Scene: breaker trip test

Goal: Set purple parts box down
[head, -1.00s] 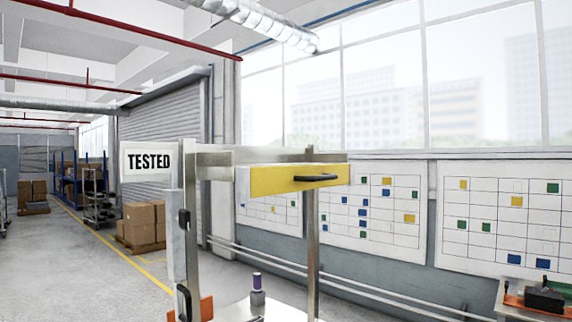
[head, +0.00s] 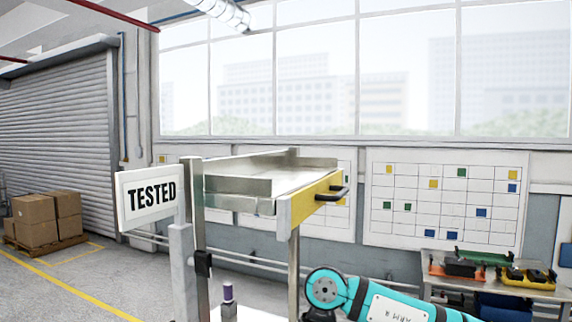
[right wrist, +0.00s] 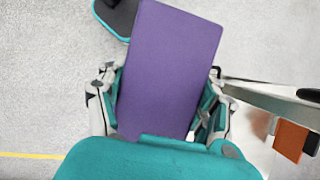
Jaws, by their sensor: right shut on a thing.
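The purple parts box (right wrist: 168,65) fills the middle of the right wrist view. My right gripper (right wrist: 165,95) is shut on it, with one finger along each long side. Pale floor shows around the box in that view. In the head view my teal right arm (head: 385,300) comes in at the bottom, but the gripper and the box are out of that frame. A metal rack with a "TESTED" sign (head: 151,194) stands in the middle of the head view. Its upper tray (head: 262,178) has a yellow front (head: 312,203) with a black handle. My left gripper is in neither view.
A small purple-capped item (head: 228,297) stands on a lower shelf of the rack. Part of a metal frame and an orange piece (right wrist: 290,140) show at the right of the wrist view. A bench (head: 500,285) with several trays stands at the right. Cardboard boxes (head: 40,220) sit on a pallet at left.

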